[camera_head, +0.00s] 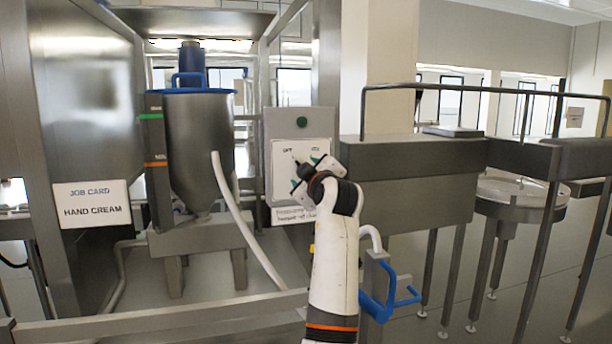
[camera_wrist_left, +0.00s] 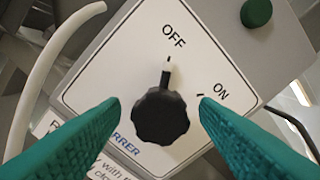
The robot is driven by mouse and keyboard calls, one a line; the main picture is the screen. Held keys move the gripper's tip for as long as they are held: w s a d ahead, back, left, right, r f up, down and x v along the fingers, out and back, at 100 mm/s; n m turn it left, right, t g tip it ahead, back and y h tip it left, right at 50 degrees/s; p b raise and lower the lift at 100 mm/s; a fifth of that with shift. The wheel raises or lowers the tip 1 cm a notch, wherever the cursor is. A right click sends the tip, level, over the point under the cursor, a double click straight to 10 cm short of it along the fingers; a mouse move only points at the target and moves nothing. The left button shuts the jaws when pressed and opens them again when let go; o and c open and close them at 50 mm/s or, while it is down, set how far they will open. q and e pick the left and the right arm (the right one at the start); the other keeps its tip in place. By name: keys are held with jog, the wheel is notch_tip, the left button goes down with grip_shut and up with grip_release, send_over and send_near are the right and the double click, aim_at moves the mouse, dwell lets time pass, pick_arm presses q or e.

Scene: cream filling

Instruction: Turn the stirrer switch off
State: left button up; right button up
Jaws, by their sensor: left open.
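The stirrer switch is a black knob (camera_wrist_left: 160,117) on a white plate (camera_wrist_left: 100,75) marked OFF and ON. In the left wrist view its pointer is turned up toward the OFF label. My left gripper (camera_head: 303,172) is at the control box in the head view, largely hiding the knob there. In the left wrist view its two green fingers (camera_wrist_left: 160,106) are open, one on each side of the knob, with a visible gap on both sides. My right gripper is in neither view.
A green button (camera_head: 302,122) sits above the plate on the grey control box (camera_head: 322,122). A steel mixing vessel (camera_head: 200,140) with a white hose (camera_head: 238,215) stands to the left. A steel conveyor housing (camera_head: 400,190) is close on the right.

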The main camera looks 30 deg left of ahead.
pick_arm(q)
jog(key=b+v, duration=0.2)
jog(key=v, duration=0.9)
jog(key=shift+f, duration=0.1)
